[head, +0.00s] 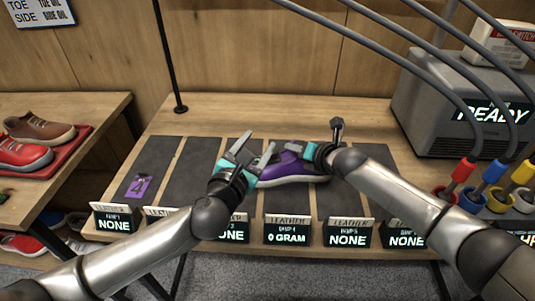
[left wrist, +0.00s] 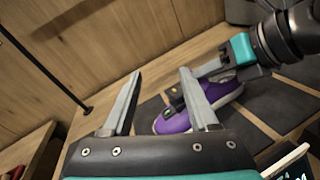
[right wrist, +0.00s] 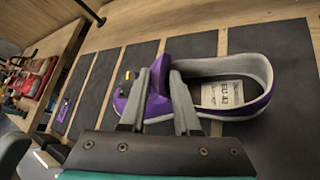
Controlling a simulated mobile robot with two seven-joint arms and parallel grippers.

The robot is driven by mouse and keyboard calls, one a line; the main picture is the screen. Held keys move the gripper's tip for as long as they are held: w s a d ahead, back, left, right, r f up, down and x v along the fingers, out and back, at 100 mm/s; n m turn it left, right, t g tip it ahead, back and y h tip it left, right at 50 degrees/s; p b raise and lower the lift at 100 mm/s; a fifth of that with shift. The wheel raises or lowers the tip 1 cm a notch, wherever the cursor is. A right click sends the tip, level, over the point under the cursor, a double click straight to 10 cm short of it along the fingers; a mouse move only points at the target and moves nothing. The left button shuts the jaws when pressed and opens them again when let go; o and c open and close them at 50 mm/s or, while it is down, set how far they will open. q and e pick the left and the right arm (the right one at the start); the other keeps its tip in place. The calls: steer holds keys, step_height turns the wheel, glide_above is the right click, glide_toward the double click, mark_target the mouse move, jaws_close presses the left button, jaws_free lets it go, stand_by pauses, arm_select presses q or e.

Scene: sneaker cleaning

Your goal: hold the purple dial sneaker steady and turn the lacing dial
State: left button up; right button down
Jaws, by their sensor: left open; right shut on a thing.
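The purple sneaker (head: 289,165) with a white sole lies on a dark mat on the bench. In the right wrist view the sneaker (right wrist: 247,103) shows its open collar and a labelled insole. My right gripper (right wrist: 165,75) is shut on its purple upper, near the tongue. A small black-and-yellow part, seemingly the lacing dial (right wrist: 127,76), sits just left of the fingers. My left gripper (head: 258,146) is open at the toe side. In the left wrist view its right finger overlaps the sneaker (left wrist: 174,122); I cannot tell whether it touches. The space between the fingers looks empty.
Dark mats (head: 186,162) run along the bench, with display signs (head: 287,232) at its front edge. A purple card (head: 139,187) lies on the left mat. A grey machine (head: 450,105) reading READY stands at right, near coloured hose plugs (head: 463,171). Shoes (head: 40,132) sit on the left shelf.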

arm_select(q)
steer(key=s+d+r+m+g+h, duration=0.25)
steer(key=m+h, duration=0.25)
steer(key=m, duration=0.6)
steer(key=s+d+r+m+g+h, duration=0.1)
steer(key=s+d+m+h, duration=0.3)
steer(key=m, duration=0.7)
steer(key=w+a+f+m+g+y, duration=0.1)
steer(key=w+a+f+m+y, duration=0.6)
steer(key=a+f+m, duration=0.45)
steer(key=shift+m+h, duration=0.3)
steer(key=shift+m, duration=0.65)
steer(key=shift+d+r+x, duration=0.25)
steer(key=shift+d+x, duration=0.05)
steer(key=shift+x, duration=1.6)
steer(key=shift+d+r+x, duration=0.25)
steer(key=shift+x, duration=1.65)
steer(key=shift+d+r+x, duration=0.25)
steer(key=shift+d+x, duration=0.05)
steer(key=shift+x, duration=1.55)
steer(key=shift+s+f, duration=0.1)
steer(key=shift+s, duration=0.05)
steer(key=shift+g, duration=0.25)
jaws_close()
